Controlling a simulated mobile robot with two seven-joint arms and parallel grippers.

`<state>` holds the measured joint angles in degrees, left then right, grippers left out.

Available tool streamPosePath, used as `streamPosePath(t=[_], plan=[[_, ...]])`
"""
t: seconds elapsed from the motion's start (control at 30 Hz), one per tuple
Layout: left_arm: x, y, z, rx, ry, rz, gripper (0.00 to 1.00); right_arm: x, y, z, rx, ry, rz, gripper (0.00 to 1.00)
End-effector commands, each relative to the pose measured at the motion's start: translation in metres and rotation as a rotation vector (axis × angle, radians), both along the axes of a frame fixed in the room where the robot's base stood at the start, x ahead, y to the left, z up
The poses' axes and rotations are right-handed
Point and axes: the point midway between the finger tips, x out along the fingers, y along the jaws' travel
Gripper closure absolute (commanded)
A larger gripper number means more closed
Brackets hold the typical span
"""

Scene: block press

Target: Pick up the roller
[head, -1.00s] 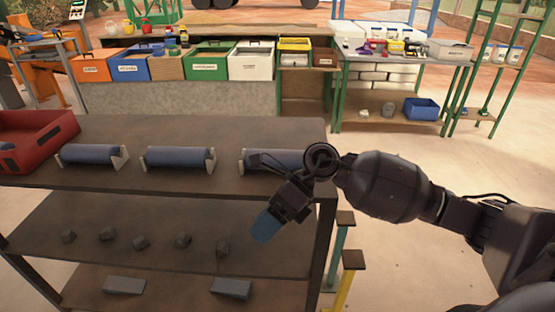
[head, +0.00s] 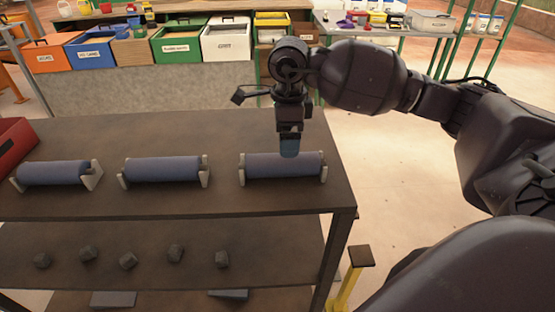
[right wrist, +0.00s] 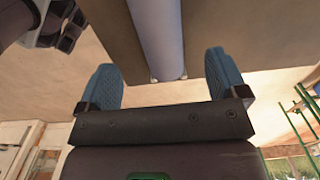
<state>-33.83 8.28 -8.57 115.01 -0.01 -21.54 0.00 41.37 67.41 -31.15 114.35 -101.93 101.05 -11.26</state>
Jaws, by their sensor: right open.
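Three blue-grey rollers lie in a row on the top shelf, each between pale end brackets: a left roller (head: 53,173), a middle roller (head: 162,169) and a right roller (head: 262,166). My left gripper is not in view.
The brown shelf top (head: 200,125) is clear behind the rollers. A red bin (head: 14,145) stands at its left end. Several dark stones lie on the lower shelf (head: 160,285). Labelled boxes, including a white box (head: 227,42), line a counter behind.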

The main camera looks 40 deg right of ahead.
Motion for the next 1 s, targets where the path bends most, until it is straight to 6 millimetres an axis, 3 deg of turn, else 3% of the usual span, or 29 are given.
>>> streamPosePath(t=[0.2, 0.47, 0.73, 1.0], plan=[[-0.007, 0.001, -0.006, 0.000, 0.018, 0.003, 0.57, 0.000, 0.001, -0.032, 0.001, 0.004, -0.002, 0.08], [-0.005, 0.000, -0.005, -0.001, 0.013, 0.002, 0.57, 0.001, 0.003, -0.047, 0.003, 0.002, -0.001, 0.08], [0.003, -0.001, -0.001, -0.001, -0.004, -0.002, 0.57, 0.006, 0.008, -0.082, 0.003, 0.003, -0.002, 0.08], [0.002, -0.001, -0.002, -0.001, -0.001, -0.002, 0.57, 0.006, 0.008, -0.092, 0.002, 0.001, -0.001, 0.08]])
